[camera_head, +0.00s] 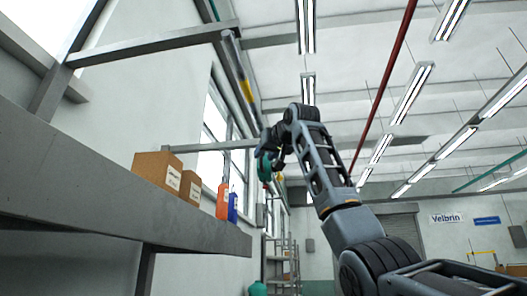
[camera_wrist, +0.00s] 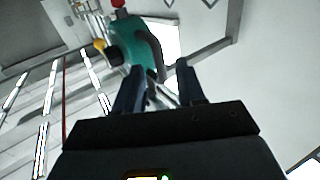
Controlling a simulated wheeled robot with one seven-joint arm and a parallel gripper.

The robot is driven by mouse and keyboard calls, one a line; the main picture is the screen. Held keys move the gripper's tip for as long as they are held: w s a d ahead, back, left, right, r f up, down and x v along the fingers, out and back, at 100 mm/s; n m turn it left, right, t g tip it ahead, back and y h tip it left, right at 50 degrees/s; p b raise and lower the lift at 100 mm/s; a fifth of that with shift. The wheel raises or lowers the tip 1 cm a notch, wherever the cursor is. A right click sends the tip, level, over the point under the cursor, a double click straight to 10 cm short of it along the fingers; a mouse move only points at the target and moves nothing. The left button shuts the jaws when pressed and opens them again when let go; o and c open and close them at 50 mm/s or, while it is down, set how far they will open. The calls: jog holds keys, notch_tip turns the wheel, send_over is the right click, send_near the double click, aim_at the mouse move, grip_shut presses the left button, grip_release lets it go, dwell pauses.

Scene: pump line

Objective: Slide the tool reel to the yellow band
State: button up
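The tool reel (camera_head: 265,168) is a teal body hanging near the lower end of a slanted overhead rail (camera_head: 236,62). A yellow band (camera_head: 246,90) marks the rail higher up, above the reel. My gripper (camera_head: 275,152) is close beside the reel, partly hidden by my wrist. In the wrist view the reel (camera_wrist: 142,30) and its dark curved handle (camera_wrist: 152,52) lie just beyond my fingertips (camera_wrist: 160,68). The two fingers stand apart with a visible gap, and I see no clear grip on the handle. The yellow band is not clear in the wrist view.
A grey shelf (camera_head: 120,215) at left bears cardboard boxes (camera_head: 157,170), an orange bottle (camera_head: 223,201) and a blue bottle (camera_head: 233,207). A grey bracket beam (camera_head: 150,45) meets the rail's upper end. A red pipe (camera_head: 388,75) runs overhead at right. Open air lies right of the rail.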

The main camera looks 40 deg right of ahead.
jog(key=shift+x, duration=0.8)
jog(key=shift+c, duration=0.4)
grip_shut()
